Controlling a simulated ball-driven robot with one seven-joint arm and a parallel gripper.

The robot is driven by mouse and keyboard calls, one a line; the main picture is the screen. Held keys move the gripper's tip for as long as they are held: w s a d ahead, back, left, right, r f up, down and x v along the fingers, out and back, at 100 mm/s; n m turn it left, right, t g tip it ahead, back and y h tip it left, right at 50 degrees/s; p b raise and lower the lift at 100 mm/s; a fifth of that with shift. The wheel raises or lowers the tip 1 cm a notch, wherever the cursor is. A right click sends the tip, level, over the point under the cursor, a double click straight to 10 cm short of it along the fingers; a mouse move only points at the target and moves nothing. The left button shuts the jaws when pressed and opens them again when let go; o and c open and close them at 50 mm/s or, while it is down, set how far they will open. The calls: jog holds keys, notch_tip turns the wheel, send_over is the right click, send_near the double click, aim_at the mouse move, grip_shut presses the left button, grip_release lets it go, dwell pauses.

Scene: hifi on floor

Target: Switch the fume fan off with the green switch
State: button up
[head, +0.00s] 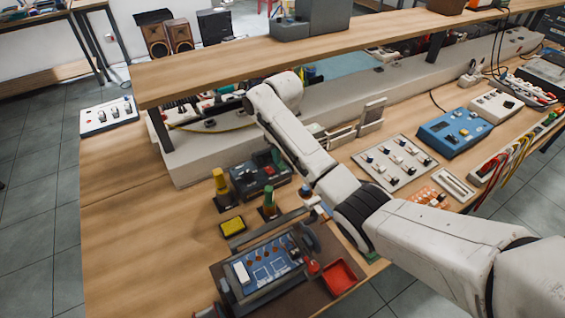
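No fume fan or green switch can be made out for certain. A dark control box (258,174) with small red parts stands on the wooden bench. A green piece (277,157) shows at its back right edge, close to my arm; I cannot tell whether it is a switch. My white arm reaches in from the lower right, folds at a dark joint and runs up to a wrist over the bench, below the shelf edge. My gripper's fingers cannot be made out, so its opening and what it touches are hidden.
A wooden shelf (300,50) overhangs the back. A yellow-topped post (220,184), a green post (269,201), a yellow sponge (232,226), a blue circuit board (270,265) and a red tray (339,277) crowd the front. A switch panel (394,162) lies right. The bench's left (130,220) is clear.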

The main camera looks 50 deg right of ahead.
aim_at(283, 168)
jog(key=shift+f, duration=1.9)
jog(key=shift+c, duration=0.3)
